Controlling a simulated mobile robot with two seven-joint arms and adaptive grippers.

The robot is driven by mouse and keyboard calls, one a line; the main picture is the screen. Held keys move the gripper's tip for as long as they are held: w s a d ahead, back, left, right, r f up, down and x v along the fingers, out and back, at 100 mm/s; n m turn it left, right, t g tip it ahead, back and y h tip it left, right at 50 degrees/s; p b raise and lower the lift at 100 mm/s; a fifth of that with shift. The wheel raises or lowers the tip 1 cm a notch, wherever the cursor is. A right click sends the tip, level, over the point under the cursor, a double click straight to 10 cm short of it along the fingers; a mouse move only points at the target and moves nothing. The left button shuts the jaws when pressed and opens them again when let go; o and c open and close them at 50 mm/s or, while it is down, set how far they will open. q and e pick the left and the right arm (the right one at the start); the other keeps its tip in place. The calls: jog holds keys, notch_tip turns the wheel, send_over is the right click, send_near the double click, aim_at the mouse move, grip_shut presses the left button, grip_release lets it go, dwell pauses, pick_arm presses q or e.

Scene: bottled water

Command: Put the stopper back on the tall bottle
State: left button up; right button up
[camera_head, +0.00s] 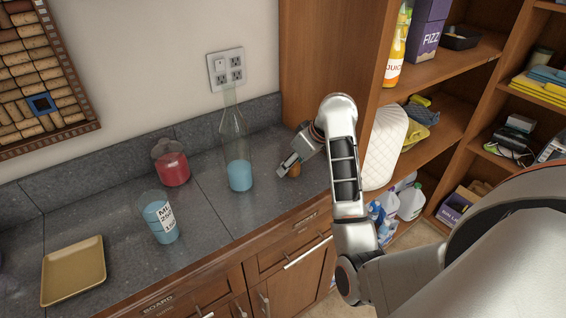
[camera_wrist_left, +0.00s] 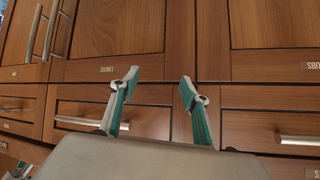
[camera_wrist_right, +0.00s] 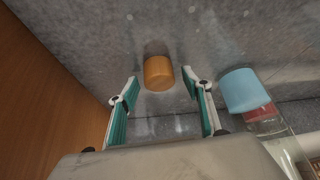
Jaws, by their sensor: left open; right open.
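The tall bottle (camera_head: 238,150) is clear glass with a long neck and blue liquid at the bottom. It stands upright on the counter; its blue lower part shows at right in the right wrist view (camera_wrist_right: 244,92). An orange-brown stopper (camera_wrist_right: 158,72) sits on the counter to the right of the bottle, partly hidden by my right gripper in the head view (camera_head: 295,170). My right gripper (camera_wrist_right: 162,86) is open, with the stopper just past and between its fingertips, not visibly gripped. My left gripper (camera_wrist_left: 158,80) is open and empty, facing wooden cabinet fronts, outside the head view.
A red-liquid jar (camera_head: 171,164) stands left of the bottle. A labelled glass of blue liquid (camera_head: 160,219) is nearer the counter's front, with a tan tray (camera_head: 74,272) further left. A wooden shelf unit (camera_head: 440,70) borders the counter at right. The counter between bottle and stopper looks clear.

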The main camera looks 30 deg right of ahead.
jog(key=shift+f, duration=0.2)
jog(key=shift+s+r, duration=0.1)
jog(key=shift+s, duration=0.05)
jog(key=c, duration=0.9)
